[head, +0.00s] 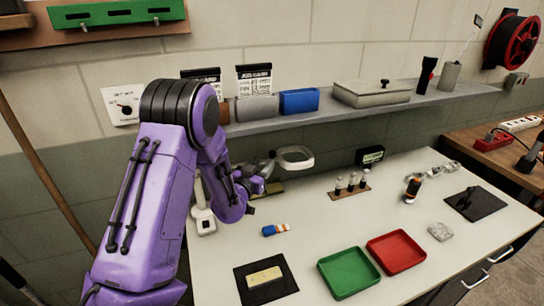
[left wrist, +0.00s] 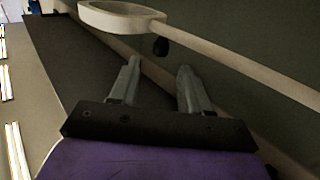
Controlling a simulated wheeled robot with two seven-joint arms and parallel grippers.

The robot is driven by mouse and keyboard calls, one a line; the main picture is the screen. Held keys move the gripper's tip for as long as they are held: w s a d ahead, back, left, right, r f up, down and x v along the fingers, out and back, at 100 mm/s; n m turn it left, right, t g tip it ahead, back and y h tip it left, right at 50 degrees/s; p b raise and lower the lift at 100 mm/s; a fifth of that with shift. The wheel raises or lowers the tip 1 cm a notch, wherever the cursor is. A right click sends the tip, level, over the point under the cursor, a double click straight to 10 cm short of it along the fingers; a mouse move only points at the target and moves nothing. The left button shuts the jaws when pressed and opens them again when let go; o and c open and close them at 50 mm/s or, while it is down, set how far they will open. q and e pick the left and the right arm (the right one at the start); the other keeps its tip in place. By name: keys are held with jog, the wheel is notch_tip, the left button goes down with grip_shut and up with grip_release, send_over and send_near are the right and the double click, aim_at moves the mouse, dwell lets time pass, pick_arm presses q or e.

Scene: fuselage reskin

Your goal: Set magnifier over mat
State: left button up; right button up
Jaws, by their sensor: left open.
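The magnifier (head: 296,157) is a pale ring on a pale arm, raised over the back left of the white table. The ring (left wrist: 122,17) and its long arm also show in the left wrist view, ahead of my fingers. My left gripper (left wrist: 158,72) is open with nothing between its fingers, just short of the magnifier's arm. In the head view, my purple left arm hides part of the magnifier. A black mat (head: 284,288) lies at the table's front left with a cream block (head: 264,277) on it. Another black mat (head: 489,205) lies at the right with a small dark object.
A green tray (head: 348,272) and a red tray (head: 396,252) stand at the front middle. A blue-and-orange tube (head: 275,230), a vial rack (head: 349,192) and a dark bottle (head: 412,189) stand on the table (head: 325,225). A shelf (head: 355,108) runs along the wall behind.

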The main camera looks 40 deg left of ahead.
aim_at(270, 154)
pick_arm(q)
jog(key=p+x, duration=0.2)
jog(key=x, duration=0.5)
jog(key=shift+w+a, duration=0.15)
jog(key=shift+w, duration=0.35)
grip_shut()
